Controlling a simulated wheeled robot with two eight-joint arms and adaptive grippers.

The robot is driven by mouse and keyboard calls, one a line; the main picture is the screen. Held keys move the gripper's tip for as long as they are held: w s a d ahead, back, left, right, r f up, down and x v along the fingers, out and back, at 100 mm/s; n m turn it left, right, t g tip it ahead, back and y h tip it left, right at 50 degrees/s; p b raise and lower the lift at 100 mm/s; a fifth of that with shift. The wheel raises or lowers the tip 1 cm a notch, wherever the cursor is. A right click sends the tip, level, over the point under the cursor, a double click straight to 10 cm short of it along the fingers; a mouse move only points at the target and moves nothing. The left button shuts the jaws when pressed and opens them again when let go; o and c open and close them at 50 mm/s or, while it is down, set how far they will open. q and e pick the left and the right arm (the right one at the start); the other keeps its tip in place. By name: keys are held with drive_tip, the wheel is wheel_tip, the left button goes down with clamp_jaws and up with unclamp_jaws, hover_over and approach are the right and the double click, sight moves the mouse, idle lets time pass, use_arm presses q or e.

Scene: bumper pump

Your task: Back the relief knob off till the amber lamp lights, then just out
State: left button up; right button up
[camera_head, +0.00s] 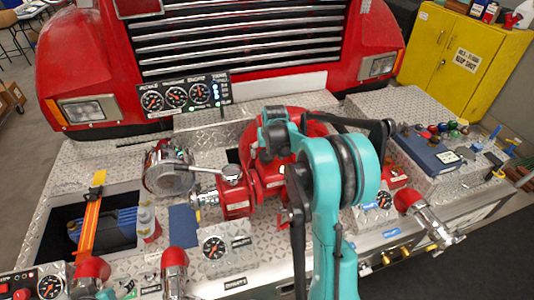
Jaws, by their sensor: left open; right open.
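One of my teal arms (345,175) rises from the bottom centre and bends over the red pump body (270,172). It hides part of the pump, and I can make out no gripper fingers on it. No second gripper shows. A chrome ball-ended lever (232,173) and a small chrome fitting (207,198) sit left of the pump. I cannot tell which part is the relief knob. A black gauge panel (187,96) stands behind, with small pale-blue lights at its right end. I cannot make out a lit amber lamp.
A chrome round fitting (167,170) stands left of the pump. An open bay holds a blue unit (112,232) under an orange strap (91,220). Red-collared chrome outlets (175,268) line the front edge. A blue case (430,150) and loose items lie right. A yellow cabinet (462,60) stands behind.

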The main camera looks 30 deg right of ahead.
drive_tip(key=v, duration=1.1)
drive_tip(key=shift+s+f, duration=0.1)
drive_tip(key=s+a+f+n+t+b, duration=0.1)
drive_tip(key=s+a+f+b, duration=0.25)
drive_tip(key=s+a, duration=0.3)
drive_tip(key=s+a+f+n+t+b, duration=0.1)
drive_tip(key=s+a+f+b, duration=0.1)
drive_tip(key=s+a+b, duration=0.35)
drive_tip(key=s+a+f+n+t+y+b, duration=0.1)
drive_tip(key=s+a+f+b, duration=0.3)
drive_tip(key=s+a+f, duration=0.4)
drive_tip(key=s+f, duration=0.2)
drive_tip(key=s, duration=0.2)
drive_tip(key=shift+f+n, duration=0.25)
drive_tip(key=shift+n, duration=0.05)
